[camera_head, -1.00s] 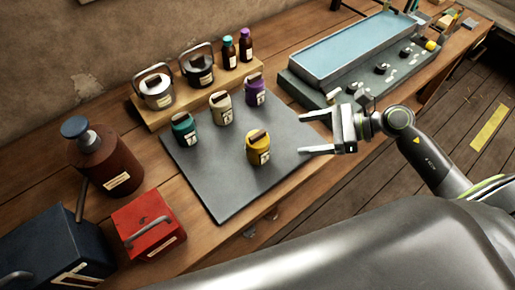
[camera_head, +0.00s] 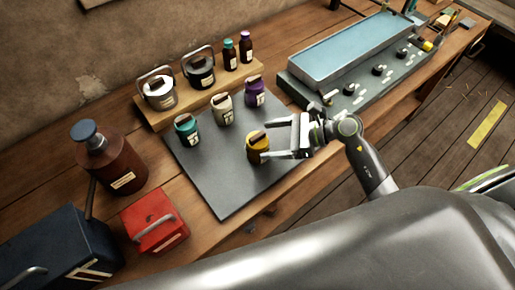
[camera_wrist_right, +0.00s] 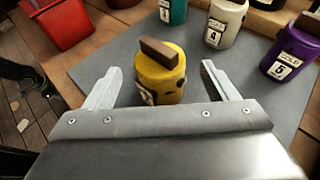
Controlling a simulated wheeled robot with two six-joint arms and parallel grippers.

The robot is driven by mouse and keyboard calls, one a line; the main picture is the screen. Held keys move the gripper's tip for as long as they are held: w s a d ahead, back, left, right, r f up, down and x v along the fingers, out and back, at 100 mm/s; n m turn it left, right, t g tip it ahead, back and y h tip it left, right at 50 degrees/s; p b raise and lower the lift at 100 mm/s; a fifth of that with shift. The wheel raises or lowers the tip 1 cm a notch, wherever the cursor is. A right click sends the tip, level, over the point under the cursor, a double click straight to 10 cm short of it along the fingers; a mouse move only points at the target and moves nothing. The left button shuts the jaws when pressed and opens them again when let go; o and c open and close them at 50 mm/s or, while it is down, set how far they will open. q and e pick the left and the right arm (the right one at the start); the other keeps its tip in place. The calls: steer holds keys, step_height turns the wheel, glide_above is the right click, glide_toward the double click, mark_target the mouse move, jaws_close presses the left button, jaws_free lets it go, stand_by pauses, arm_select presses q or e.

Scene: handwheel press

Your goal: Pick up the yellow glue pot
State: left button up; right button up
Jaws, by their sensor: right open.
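The yellow glue pot (camera_head: 257,146) stands upright on the dark grey mat (camera_head: 225,195), with a brown block-shaped handle on its lid. In the right wrist view the yellow pot (camera_wrist_right: 160,75) sits ahead, between the lines of the two fingers and nearer the left one. My right gripper (camera_head: 277,141) is open, its fingers pointing left at the pot from the right side. The fingertips are at or very near the pot; I cannot tell if they touch it. The right wrist view shows the open jaws (camera_wrist_right: 157,85) with no grip on it. My left gripper is not in view.
Teal (camera_head: 187,130), white (camera_head: 222,109) and purple (camera_head: 255,92) pots stand behind on the mat. A wooden riser (camera_head: 180,112) holds two kettle-like pots and two small bottles. A red box (camera_head: 154,220) is front left; a blue-topped tray (camera_head: 345,50) is back right.

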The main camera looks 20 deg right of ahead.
mark_target(261, 140)
steer(key=p+x, duration=0.1)
steer(key=x, duration=0.2)
steer(key=shift+w+a+r+p, duration=0.15)
steer(key=shift+a+p, duration=0.1)
steer(key=shift+p, duration=0.15)
steer(key=shift+w+a+f, duration=0.15)
steer(key=shift+a+f, duration=0.2)
steer(key=shift+a, duration=0.1)
steer(key=shift+c, duration=0.2)
steer(key=c, duration=1.5)
jaws_close()
steer(key=shift+r, duration=0.1)
